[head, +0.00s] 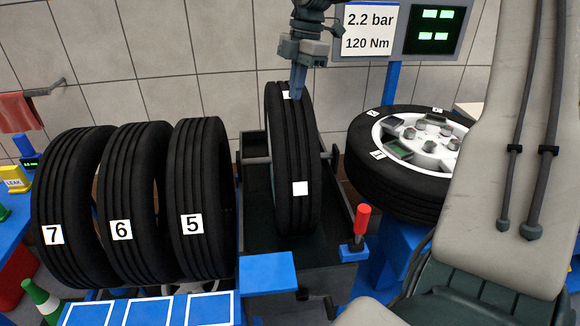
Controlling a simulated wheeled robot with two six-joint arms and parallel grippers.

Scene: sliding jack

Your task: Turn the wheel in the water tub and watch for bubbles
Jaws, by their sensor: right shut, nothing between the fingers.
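The wheel (293,165) stands upright in the dark water tub (255,215) at the middle of the head view. It has a white square on its tread and another white mark near its top. My right gripper (298,95) points down from above, shut and empty, with its blue fingertips at the top of the wheel's tread. I cannot tell for sure whether they touch it. The water surface looks dark, and I see no bubbles. The wheel's lower part is hidden in the tub. My left gripper is not in the view.
Tyres numbered 7 (65,200), 6 (135,200) and 5 (205,195) stand in a row at left. A wheel with a rim (375,185) lies flat at right. A red-handled lever (361,222) stands at the tub's right. A sign (369,30) reads 2.2 bar, 120 Nm.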

